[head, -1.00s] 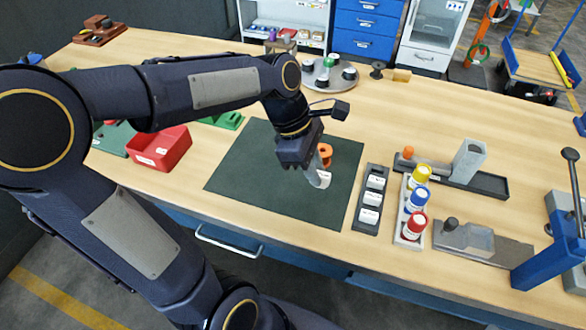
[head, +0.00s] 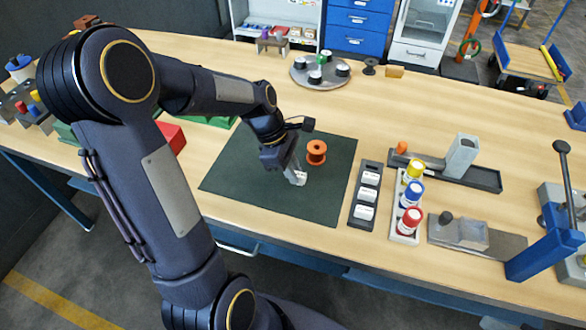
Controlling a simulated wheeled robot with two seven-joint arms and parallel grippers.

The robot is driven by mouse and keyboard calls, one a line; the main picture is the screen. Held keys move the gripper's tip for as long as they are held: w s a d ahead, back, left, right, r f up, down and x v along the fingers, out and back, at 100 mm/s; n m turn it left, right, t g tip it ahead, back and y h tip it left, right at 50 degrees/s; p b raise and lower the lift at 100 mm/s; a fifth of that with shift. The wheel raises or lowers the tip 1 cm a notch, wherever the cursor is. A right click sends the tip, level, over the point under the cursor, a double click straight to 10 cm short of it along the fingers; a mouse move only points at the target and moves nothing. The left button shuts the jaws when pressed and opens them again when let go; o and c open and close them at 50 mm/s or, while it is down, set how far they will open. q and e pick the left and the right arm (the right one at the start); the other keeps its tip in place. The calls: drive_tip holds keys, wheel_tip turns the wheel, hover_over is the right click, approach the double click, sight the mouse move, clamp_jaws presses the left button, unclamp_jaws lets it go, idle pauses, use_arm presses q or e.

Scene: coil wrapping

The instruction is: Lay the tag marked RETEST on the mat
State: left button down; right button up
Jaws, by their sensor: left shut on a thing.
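My left gripper (head: 293,172) is over the dark green mat (head: 240,185), shut on a small white tag (head: 299,178). The tag is at the fingertips, low over the mat; I cannot tell whether it touches, and its print is too small to read. An orange spool (head: 316,151) stands on the mat just behind and right of the gripper. A dark holder (head: 354,220) right of the mat bears several white tags (head: 367,194), also unreadable. My right gripper is not in view.
Right of the tag holder stands a rack with yellow, blue (head: 412,193) and red bottles. A blue press (head: 545,240) is at the far right. A round grey tray (head: 320,78) with dark-topped pots is behind the mat. A red bin (head: 172,137) is partly hidden by my arm.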

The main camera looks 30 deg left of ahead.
use_arm(q)
drive_tip(key=c, duration=1.8)
unclamp_jaws()
drive_tip(key=shift+f, duration=0.2)
drive_tip(key=o, duration=0.5)
drive_tip(key=shift+c, duration=0.2)
drive_tip(key=shift+r, duration=0.1)
drive_tip(key=w+v, duration=0.1)
drive_tip(key=v, duration=1)
drive_tip(key=s+d+m+t, duration=0.2)
drive_tip(key=s+d+m, duration=0.3)
drive_tip(key=s+m, duration=0.3)
drive_tip(key=s+d+m+t, duration=0.2)
drive_tip(key=s+d+m, duration=0.2)
drive_tip(key=s+m, duration=0.5)
drive_tip(key=shift+d+m+t, duration=0.3)
drive_tip(key=shift+d+m, duration=0.1)
drive_tip(key=shift+m, duration=0.7)
